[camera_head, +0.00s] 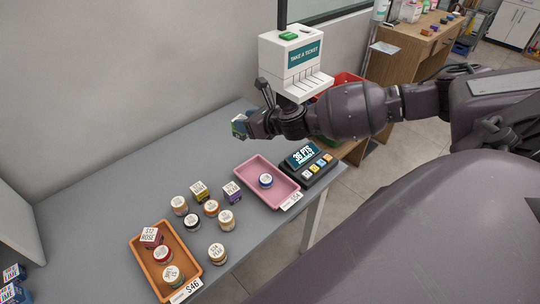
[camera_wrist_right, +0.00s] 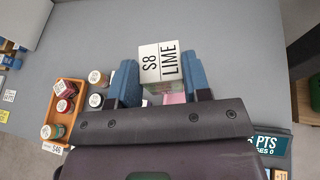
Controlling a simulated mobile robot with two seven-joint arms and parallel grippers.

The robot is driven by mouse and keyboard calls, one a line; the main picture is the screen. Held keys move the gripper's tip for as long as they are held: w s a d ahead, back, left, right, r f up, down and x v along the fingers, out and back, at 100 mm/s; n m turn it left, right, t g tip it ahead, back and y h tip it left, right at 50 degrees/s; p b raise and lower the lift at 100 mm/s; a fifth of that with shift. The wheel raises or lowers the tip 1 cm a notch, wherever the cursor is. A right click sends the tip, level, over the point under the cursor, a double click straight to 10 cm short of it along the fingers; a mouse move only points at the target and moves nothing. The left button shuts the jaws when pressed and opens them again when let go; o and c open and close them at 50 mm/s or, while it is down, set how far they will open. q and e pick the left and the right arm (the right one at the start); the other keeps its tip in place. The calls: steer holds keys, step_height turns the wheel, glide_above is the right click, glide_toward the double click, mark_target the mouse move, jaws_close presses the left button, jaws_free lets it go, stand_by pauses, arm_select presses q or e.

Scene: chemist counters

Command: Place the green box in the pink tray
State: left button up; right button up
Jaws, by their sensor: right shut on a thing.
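My right gripper (camera_head: 242,127) is shut on the green box (camera_wrist_right: 163,62), which shows a white top marked "S8 LIME" between the blue finger pads in the right wrist view. In the head view the gripper mostly hides the box. The gripper holds it in the air, above the grey counter and up and left of the pink tray in the head view. The pink tray (camera_head: 283,191) lies near the counter's front edge with one blue-banded jar (camera_head: 265,181) in it. A piece of pink also shows just below the box in the right wrist view. My left gripper is not in view.
An orange tray (camera_head: 184,248) holds a red box and jars. Several jars and a purple box (camera_head: 232,192) stand between the trays. A points display (camera_head: 308,165) adjoins the pink tray's right side. A white ticket machine (camera_head: 290,65) stands behind my arm. The counter's back is clear.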

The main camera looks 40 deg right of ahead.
steer(key=d+m+h, duration=0.2)
steer(key=d+h, duration=0.1)
steer(key=b, duration=0.3)
glide_above(257, 176)
steer(key=shift+m, duration=0.3)
step_height(257, 176, down, 20)
steer(key=shift+r, duration=0.25)
steer(key=shift+f, duration=0.25)
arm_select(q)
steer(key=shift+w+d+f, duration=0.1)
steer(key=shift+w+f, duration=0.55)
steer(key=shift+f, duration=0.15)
arm_select(e)
steer(key=shift+w, duration=0.1)
steer(key=shift+f, duration=0.1)
steer(key=o, duration=1)
steer(key=shift+c, duration=0.2)
